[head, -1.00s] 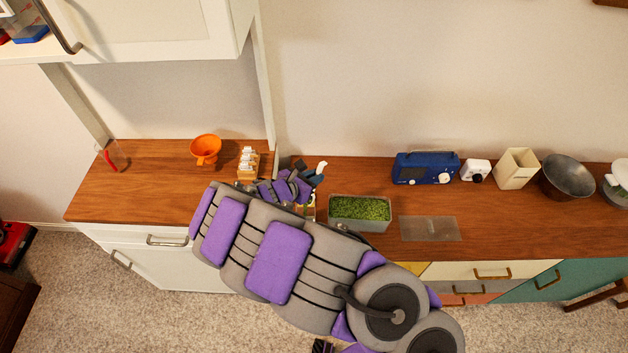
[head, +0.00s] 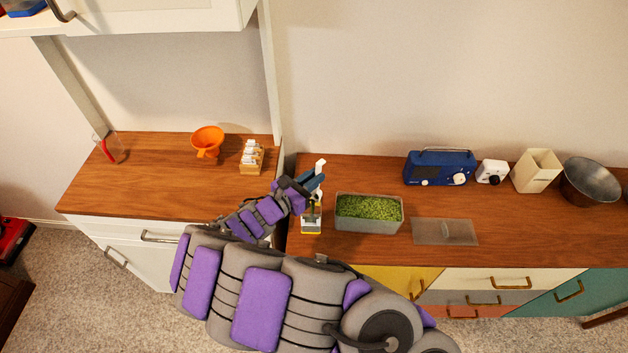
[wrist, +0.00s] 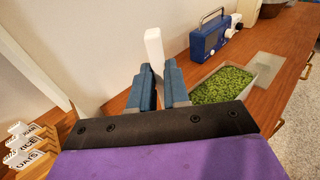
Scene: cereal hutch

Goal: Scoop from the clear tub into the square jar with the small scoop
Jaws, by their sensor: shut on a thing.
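The clear tub (head: 369,225), filled with green bits, stands open on the counter right of my gripper. It also shows at the right in the wrist view (wrist: 250,75). My gripper (head: 316,181) is raised above the counter, left of the tub. In the wrist view my gripper (wrist: 158,85) is shut on a white piece (wrist: 153,45), which looks like the small scoop's handle. The rest of the scoop is hidden or cannot be made out. A small upright container with a yellowish base, perhaps the square jar (head: 311,226), stands below my gripper, partly covered by it.
A clear flat lid (head: 445,232) lies right of the tub. A blue radio (head: 439,168), white cube, cream holder and metal bowl (head: 590,181) line the back. Left are labelled cards in a wooden holder (head: 251,160), an orange funnel (head: 207,141) and a measuring cup (head: 107,149). A tall panel divides the counters.

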